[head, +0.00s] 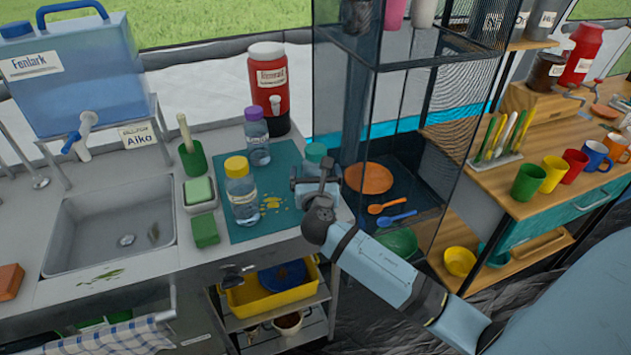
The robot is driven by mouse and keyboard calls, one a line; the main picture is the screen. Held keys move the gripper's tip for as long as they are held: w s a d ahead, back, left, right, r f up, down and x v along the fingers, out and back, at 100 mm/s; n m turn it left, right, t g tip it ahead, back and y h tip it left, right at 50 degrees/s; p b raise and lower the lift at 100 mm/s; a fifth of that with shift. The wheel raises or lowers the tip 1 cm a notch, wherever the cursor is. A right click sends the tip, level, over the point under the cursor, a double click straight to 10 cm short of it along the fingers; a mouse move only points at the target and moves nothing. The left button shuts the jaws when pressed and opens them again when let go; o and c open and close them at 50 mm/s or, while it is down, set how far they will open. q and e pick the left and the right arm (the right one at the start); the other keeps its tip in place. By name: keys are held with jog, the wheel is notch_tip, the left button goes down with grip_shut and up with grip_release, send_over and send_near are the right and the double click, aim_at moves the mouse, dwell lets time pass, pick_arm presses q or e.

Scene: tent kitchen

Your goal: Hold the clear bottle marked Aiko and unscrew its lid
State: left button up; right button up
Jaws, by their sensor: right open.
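Three clear bottles stand on a teal mat (286,160) on the counter. One has a yellow lid (236,167), with its body (242,200) near the mat's left side. One has a purple lid (254,114) and stands farther back (257,142). One has a teal lid (316,152) and is largely hidden behind my right gripper (316,180). I cannot read a name on any bottle; a card (138,136) by the sink reads Aiko. My right gripper is open at the mat's right side, in front of the teal-lidded bottle; contact is unclear. My left gripper is out of view.
A sink (115,220) and blue water tank (75,75) are at left. A soap dish (200,193), green sponge (205,231) and red jug (268,85) surround the mat. Yellow spill marks (271,202) lie on it. A mesh cabinet (345,100) stands close at right.

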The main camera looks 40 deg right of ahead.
jog(key=c, duration=1)
jog(key=shift+c, duration=0.3)
pick_arm(q)
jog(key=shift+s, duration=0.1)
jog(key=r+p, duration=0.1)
jog(key=p, duration=0.1)
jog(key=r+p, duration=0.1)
jog(key=p, duration=0.1)
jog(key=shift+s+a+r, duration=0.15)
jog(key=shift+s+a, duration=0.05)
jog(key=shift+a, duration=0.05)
pick_arm(e)
notch_tip(320, 180, up, 20)
jog(key=o, duration=0.3)
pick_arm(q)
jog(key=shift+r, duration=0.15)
pick_arm(e)
jog(key=c, duration=0.6)
